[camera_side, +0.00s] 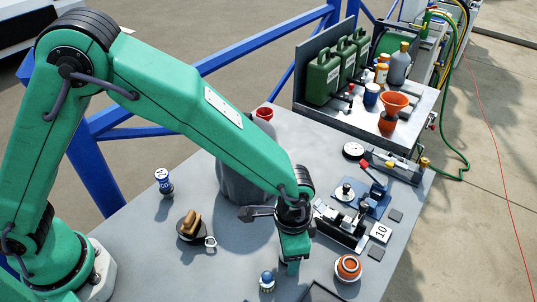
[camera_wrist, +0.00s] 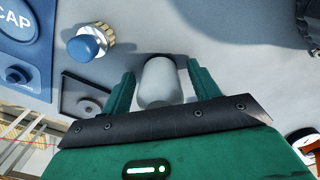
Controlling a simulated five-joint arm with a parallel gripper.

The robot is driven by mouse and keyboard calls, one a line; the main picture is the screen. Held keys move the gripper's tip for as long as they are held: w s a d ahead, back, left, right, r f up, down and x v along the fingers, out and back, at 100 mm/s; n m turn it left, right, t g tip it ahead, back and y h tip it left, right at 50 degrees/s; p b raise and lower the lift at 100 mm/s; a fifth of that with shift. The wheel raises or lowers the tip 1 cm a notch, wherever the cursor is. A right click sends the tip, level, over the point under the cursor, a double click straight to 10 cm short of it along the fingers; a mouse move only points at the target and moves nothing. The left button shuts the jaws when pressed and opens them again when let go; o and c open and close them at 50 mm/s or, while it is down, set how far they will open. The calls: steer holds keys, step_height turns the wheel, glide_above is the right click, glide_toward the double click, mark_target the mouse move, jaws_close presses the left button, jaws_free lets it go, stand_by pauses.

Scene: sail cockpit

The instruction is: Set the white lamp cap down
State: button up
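The white lamp cap (camera_wrist: 160,83) is a pale, rounded piece between the two green fingers of my gripper (camera_wrist: 161,80) in the wrist view. In the side view my gripper (camera_side: 290,266) points down over the front of the grey table, and the cap cannot be made out there. The contact between fingers and cap, and the height of the cap above the table, are hard to judge.
An orange-and-white round piece (camera_side: 348,268) and a black fixture (camera_side: 342,226) stand right of my gripper. Bare table (camera_side: 140,238) lies left.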

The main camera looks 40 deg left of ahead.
steer(key=shift+r, duration=0.1)
step_height(320, 180, up, 12)
steer(key=shift+r, duration=0.1)
stand_by(0.8)
stand_by(0.5)
steer(key=a+r+n+t+h, duration=0.1)
steer(key=a+r+n, duration=0.1)
steer(key=a+r, duration=0.5)
steer(key=a+r+n+t, duration=0.1)
steer(key=a+r+n, duration=0.15)
steer(key=a, duration=0.75)
steer(key=s+a+r+n+t+y, duration=0.1)
steer(key=s+a+r+n+t, duration=0.1)
steer(key=s+a, duration=0.8)
steer(key=a+n+t, duration=0.1)
steer(key=a+n, duration=0.1)
steer(key=a, duration=0.2)
steer(key=shift+s+a+r+t, duration=0.15)
steer(key=shift+s+a+t, duration=0.05)
steer(key=shift+a+t, duration=0.1)
